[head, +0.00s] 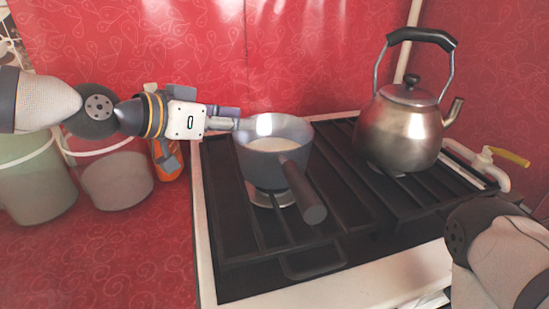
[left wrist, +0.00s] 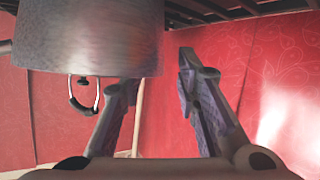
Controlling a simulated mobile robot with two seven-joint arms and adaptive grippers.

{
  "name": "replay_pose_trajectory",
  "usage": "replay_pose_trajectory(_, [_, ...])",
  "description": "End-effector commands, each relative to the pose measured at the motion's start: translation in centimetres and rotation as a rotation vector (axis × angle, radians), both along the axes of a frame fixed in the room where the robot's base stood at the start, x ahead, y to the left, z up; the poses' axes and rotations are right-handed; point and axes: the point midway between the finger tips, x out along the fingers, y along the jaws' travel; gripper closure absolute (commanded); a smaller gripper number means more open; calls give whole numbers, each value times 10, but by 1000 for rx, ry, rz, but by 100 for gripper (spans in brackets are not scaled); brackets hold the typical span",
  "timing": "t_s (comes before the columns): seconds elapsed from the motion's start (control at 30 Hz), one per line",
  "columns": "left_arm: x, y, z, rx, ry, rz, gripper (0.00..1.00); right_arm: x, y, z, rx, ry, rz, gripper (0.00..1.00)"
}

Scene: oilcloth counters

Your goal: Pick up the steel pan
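The steel pan (head: 270,160) is a grey saucepan standing upright on the left part of the stove's grate. Its dark handle (head: 303,192) points toward me and to the right. My left gripper (head: 240,124) reaches in from the left at the pan's left rim. In the left wrist view the gripper (left wrist: 158,75) is open, fingers apart. The pan's wall (left wrist: 85,40) fills the upper left there and hides one fingertip. The other finger stands clear of the wall. I cannot tell whether either finger touches the pan. My right gripper is out of view; only part of that arm shows.
A steel kettle (head: 402,130) stands on the right of the stove (head: 345,290). Two buckets (head: 38,180) (head: 115,178) and an orange bottle (head: 170,166) are at the left. A pipe with a yellow-handled valve (head: 509,157) is at the right. Bare red counter lies front left.

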Motion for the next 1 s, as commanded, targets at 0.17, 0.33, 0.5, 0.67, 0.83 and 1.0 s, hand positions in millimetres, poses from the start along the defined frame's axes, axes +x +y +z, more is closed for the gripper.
replay_pose_trajectory(0.17, [18,-20,-13,1,4,-1,71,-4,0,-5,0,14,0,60])
replay_pose_trajectory(0.33, [21,-22,-12,-1,1,1,71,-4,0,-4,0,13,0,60])
replay_pose_trajectory(0.5, [20,-22,-12,-1,1,0,94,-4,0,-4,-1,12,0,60])
replay_pose_trajectory(0.67, [20,-22,-12,-1,2,1,100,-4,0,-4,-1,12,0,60])
replay_pose_trajectory(0.83, [20,-21,-12,-1,2,1,100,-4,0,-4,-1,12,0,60])
replay_pose_trajectory(1.0, [21,-22,-8,-7,-3,3,100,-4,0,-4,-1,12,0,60])
